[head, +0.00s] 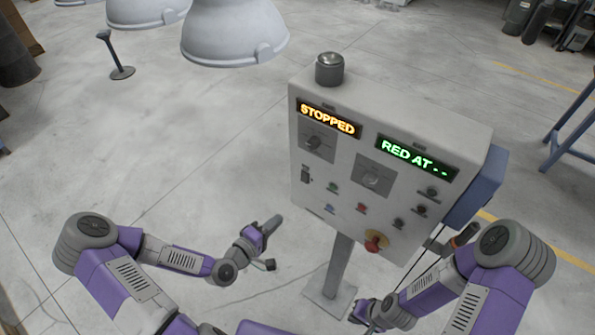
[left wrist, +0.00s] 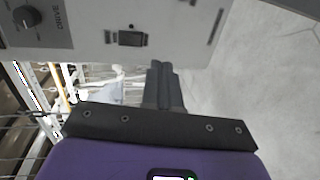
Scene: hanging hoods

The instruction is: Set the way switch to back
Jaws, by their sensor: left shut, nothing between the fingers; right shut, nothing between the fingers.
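The grey control box (head: 370,115) stands on a post. A small dark rocker switch (head: 305,175) sits at the left of its face, and it also shows close up in the left wrist view (left wrist: 131,38). I cannot read its label or which way it is tipped. Two rotary knobs, the left one (head: 315,143) and the right one (head: 371,179), sit under the displays. I cannot tell which control is the way switch. My left gripper (head: 272,224) is shut and empty, apart from the box, to its lower left. My right gripper (head: 358,310) is shut and low, near the post's foot.
The displays read "STOPPED" (head: 328,119) and "RED AT.." (head: 416,158). Several buttons and a red mushroom button (head: 376,241) fill the lower face. Pale hoods (head: 235,35) hang at the upper left. A blue trestle (head: 575,125) stands at right. The floor at left is mostly clear.

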